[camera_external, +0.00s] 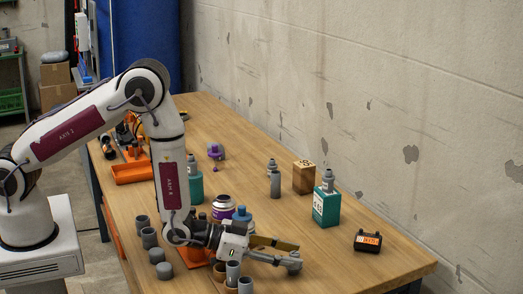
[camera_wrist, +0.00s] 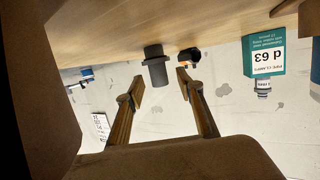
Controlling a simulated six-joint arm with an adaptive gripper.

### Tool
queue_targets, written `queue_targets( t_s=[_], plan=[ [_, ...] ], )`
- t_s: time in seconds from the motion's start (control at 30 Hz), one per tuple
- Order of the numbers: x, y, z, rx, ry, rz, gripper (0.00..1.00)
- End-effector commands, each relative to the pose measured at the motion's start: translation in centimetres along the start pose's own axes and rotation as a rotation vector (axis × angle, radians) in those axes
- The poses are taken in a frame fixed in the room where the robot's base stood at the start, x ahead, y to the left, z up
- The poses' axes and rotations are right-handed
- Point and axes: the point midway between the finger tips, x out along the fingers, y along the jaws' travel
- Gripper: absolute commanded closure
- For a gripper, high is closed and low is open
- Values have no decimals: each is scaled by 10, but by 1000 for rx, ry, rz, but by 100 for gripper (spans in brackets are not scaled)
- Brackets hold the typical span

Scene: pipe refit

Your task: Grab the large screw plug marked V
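My gripper (camera_external: 298,256) reaches right, low over the front part of the table in the external view. In the wrist view its two fingers (camera_wrist: 160,90) stand well apart with a gap between them. A dark grey stepped cylinder (camera_wrist: 155,65) shows in that gap, beyond the fingertips and nearer the left one; no contact is visible. The wrist view is upside down. I cannot read a V on any part, so I cannot tell which piece is the marked plug. Grey cylindrical pieces (camera_external: 149,237) stand in a row at the table's left front.
A teal box (camera_external: 327,207), also in the wrist view (camera_wrist: 265,55), stands at the right back. A black and orange case (camera_external: 368,240) lies near the right end. A wooden block (camera_external: 304,177) and stacked grey fittings (camera_external: 275,180) stand behind. Several grey and brown pieces crowd below my gripper.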

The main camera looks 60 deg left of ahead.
Motion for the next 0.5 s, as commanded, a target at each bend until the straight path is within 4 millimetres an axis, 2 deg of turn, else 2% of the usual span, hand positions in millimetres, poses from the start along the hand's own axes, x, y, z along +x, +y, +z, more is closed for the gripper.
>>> queue_targets(
  t_s=[0.07, 0.2, 0.5],
  plan=[
    [0, 0, 0, 0, 0, 0, 63],
    [0, 0, 0, 0, 0, 0, 99],
    [0, 0, 0, 0, 0, 0, 100]
  ],
)
